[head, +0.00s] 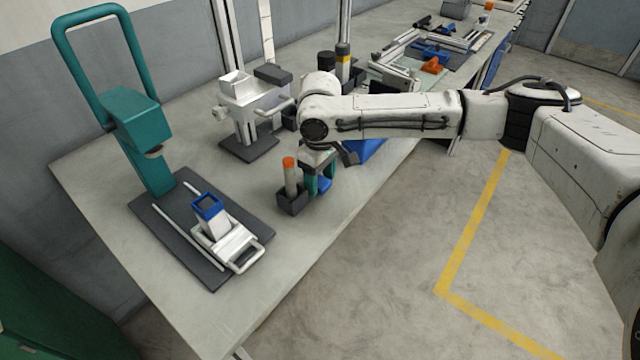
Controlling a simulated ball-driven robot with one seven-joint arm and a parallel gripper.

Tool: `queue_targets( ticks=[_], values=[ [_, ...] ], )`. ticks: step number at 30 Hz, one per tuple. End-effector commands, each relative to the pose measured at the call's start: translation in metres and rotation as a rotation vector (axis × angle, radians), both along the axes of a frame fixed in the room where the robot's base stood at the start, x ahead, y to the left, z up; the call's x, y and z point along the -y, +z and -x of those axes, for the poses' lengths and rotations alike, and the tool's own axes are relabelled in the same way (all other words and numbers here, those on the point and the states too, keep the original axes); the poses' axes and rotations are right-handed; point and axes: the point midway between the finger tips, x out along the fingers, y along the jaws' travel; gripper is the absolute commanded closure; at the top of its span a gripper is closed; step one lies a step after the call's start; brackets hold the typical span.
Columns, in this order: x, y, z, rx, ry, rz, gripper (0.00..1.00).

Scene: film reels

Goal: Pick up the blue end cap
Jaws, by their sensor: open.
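A small blue piece (323,186), which looks like the blue end cap, is low on the grey bench, between or just behind the fingers of my gripper (320,181). My gripper points down with its teal fingers open around or beside this piece. I cannot tell whether they touch it. The fingers and wrist hide part of it. Another blue part, a square open frame (208,206), sits on top of the white fixture at the left.
A dark holder (291,203) with an orange-topped grey cylinder (290,175) stands just left of my gripper. A teal press (137,115) and white stand (247,101) are farther left and behind. A blue bin (369,151) is to the right. The bench front is clear.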

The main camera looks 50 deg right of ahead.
Motion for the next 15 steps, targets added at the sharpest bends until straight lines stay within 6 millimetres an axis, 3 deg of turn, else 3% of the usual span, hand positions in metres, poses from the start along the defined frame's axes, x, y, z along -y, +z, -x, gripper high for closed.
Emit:
queue_targets(
  ticks=[3,15],
  values=[
    [-0.0002,0.0001,-0.0001,0.0,0.0,0.0,0.43],
    [-0.0003,0.0004,0.0,0.0,0.0,0.0,0.81]
  ],
)
